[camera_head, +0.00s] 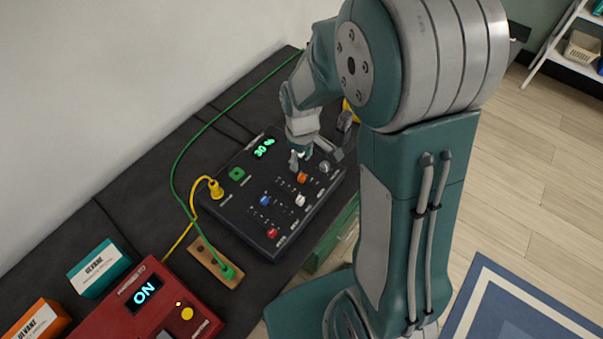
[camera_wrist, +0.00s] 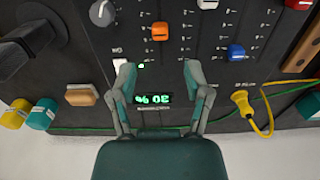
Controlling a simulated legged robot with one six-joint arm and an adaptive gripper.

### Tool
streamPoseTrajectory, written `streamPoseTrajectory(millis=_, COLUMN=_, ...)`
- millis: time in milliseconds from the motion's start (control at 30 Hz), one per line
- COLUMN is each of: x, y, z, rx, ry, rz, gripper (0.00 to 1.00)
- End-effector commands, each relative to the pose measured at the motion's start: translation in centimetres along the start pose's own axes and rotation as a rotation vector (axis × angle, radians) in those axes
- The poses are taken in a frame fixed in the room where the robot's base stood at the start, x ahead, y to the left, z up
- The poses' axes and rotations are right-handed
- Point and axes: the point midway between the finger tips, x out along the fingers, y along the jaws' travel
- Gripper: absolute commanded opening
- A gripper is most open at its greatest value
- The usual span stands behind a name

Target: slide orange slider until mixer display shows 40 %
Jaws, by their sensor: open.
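The black mixer (camera_head: 300,225) stands on the dark bench, its green display (camera_head: 264,147) reading 30 %. The display also shows upside down in the wrist view (camera_wrist: 154,98). The orange slider (camera_head: 302,177) sits on its track near my gripper (camera_head: 299,158). In the wrist view the orange slider (camera_wrist: 160,31) lies beyond my fingertips, roughly midway between them sideways. My gripper (camera_wrist: 159,73) is open and empty, its fingers apart on either side of the strip between display and slider. No finger visibly touches the slider.
Blue (camera_wrist: 236,52), white (camera_head: 300,199) and red (camera_head: 271,232) sliders and a grey knob (camera_wrist: 102,12) stand near the orange one. A yellow plug (camera_head: 215,188) and green cable (camera_head: 175,165) lie at the mixer's left. A red device (camera_head: 150,305) shows ON.

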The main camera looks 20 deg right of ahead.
Motion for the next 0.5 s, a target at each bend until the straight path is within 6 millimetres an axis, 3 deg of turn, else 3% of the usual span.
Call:
streamPoseTrajectory(millis=300, x=5.8, y=-0.1, z=0.1, rx=0.001, ry=-0.004, rz=-0.003, gripper=0.63)
streamPoseTrajectory(millis=500, x=7.5, y=0.0, z=0.1, rx=0.001, ry=-0.001, rz=-0.001, gripper=0.63)
